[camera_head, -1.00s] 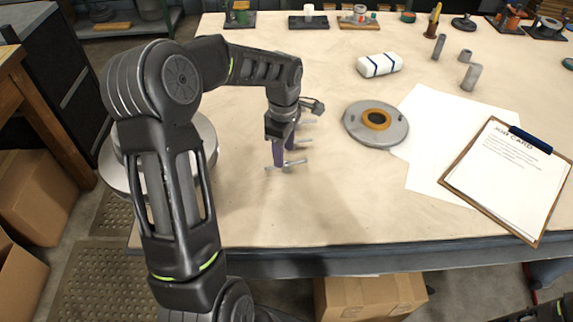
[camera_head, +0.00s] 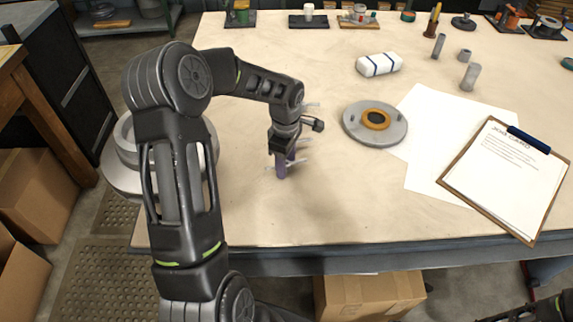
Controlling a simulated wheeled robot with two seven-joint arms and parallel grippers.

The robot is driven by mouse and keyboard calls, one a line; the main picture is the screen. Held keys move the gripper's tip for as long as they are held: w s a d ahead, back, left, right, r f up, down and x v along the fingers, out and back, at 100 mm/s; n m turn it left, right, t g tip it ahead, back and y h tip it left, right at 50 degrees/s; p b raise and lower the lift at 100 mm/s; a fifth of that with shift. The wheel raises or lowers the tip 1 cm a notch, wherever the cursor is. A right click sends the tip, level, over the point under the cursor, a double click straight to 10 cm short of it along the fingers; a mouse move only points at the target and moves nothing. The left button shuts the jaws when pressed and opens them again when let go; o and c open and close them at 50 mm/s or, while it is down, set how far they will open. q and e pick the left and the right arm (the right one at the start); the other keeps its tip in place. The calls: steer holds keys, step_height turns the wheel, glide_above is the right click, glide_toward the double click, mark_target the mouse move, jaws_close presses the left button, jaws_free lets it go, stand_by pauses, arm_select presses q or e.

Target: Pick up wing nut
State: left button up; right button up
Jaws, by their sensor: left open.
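Several small grey wing nuts lie in a rough line on the table. The nearest wing nut (camera_head: 271,169) is partly hidden by my left gripper (camera_head: 286,171). Another wing nut (camera_head: 306,139) lies just behind the gripper, and a far one (camera_head: 312,105) is partly covered by the wrist. My left gripper is open, pointing down, with its purple fingers low over the nearest nut. I cannot tell whether the fingers touch it. My right gripper is not in view.
A round grey casing part (camera_head: 376,135) with an orange ring lies right of the gripper. Another round grey part (camera_head: 118,172) stands at the left table edge, behind my arm. A clipboard (camera_head: 452,187), papers (camera_head: 425,172) and a striped white bundle (camera_head: 379,65) lie right. The front middle is clear.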

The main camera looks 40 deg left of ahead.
arm_select(q)
steer(key=shift+c, duration=0.3)
jaws_close()
stand_by(0.3)
